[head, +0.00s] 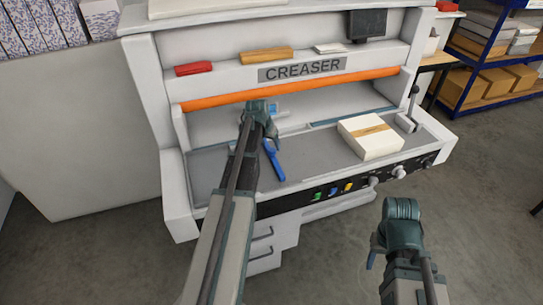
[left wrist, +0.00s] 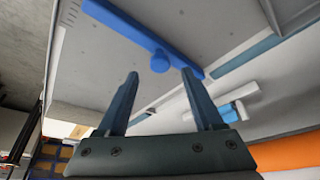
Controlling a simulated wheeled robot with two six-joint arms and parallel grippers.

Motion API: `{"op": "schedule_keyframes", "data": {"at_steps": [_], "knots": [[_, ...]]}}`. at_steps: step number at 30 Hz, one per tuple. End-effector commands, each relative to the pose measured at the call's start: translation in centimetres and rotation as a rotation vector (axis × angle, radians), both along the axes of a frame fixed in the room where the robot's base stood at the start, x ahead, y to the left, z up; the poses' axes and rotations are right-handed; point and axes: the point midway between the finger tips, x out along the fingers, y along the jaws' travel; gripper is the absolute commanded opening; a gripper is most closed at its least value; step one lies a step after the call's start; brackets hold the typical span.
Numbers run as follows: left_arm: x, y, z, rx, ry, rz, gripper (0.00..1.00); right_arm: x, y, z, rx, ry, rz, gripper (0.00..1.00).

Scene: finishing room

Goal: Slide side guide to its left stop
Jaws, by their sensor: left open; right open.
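The side guide (head: 274,163) is a blue bar lying across the grey bed of the creaser, left of the bed's middle. In the left wrist view the guide (left wrist: 120,22) runs diagonally and has a round blue knob (left wrist: 160,62). My left gripper (left wrist: 160,75) is open, and the knob appears between and just beyond its fingertips. Contact cannot be told. In the head view my left arm hides part of the bed and the guide's surroundings. My right gripper (head: 374,256) is open and empty in front of the machine. No left stop can be made out.
A stack of cream sheets with a tan band (head: 372,136) sits on the bed's right part. An orange bar (head: 320,86) spans the creaser (head: 177,205) above the bed. A small light-blue and white part (left wrist: 232,111) lies behind the guide. The bed (head: 208,172) left of the guide looks clear.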

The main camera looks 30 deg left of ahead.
Motion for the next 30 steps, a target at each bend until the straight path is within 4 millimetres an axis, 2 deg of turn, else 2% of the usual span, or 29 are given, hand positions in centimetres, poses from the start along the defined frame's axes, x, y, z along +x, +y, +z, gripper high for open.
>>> {"op": "schedule_keyframes", "data": {"at_steps": [1, 6, 18, 20, 30], "knots": [[0.4, 0.1, -1.4, 0.0, 0.0, 0.0, 0.68, 0.0, 0.0, -1.4, 0.0, 0.0, 0.0, 0.5], [1.2, 0.1, -3.2, 0.0, 0.0, 0.001, 0.68, 0.0, 0.0, -3.2, 0.0, 0.0, -0.001, 0.5], [1.5, 0.1, -3.6, 0.0, 0.0, 0.001, 0.68, 0.0, 0.0, -3.6, 0.0, 0.0, -0.001, 0.5], [1.5, 0.1, -3.6, 0.0, 0.0, 0.001, 0.59, 0.0, 0.0, -3.6, 0.0, 0.0, -0.001, 0.5], [1.5, 0.1, -3.6, 0.0, 0.0, 0.001, 0.0, 0.0, 0.0, -3.6, 0.0, 0.0, -0.001, 0.5]]}}
